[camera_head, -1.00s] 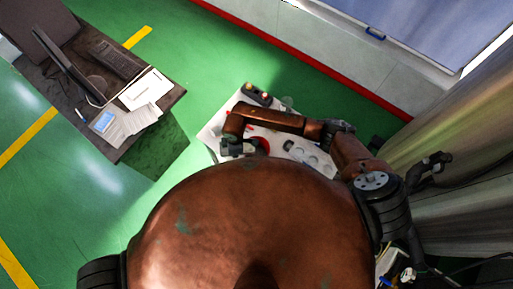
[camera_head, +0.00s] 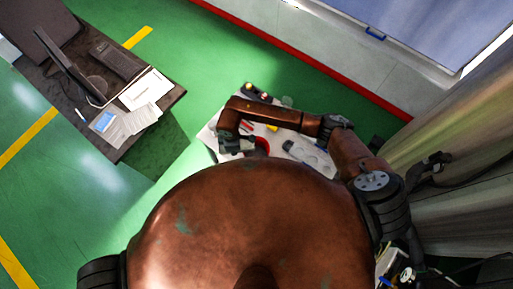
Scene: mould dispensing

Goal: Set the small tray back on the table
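The white table (camera_head: 207,136) is below and in front of me, largely covered by my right arm and body. A pale grey, long object (camera_head: 310,154), perhaps the small tray, lies at the table's right part; it is too small to tell for sure. My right gripper (camera_head: 238,147) is dark and hangs low over the table's left part, beside a red round thing (camera_head: 262,144). Its fingers are too small and partly hidden, so I cannot tell whether they hold anything. My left gripper is not in view.
A dark block with round tops (camera_head: 256,93) stands at the table's far edge. A small yellow thing (camera_head: 272,128) shows under my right forearm. A desk (camera_head: 133,135) with a monitor and papers stands at the left. Green floor between is clear.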

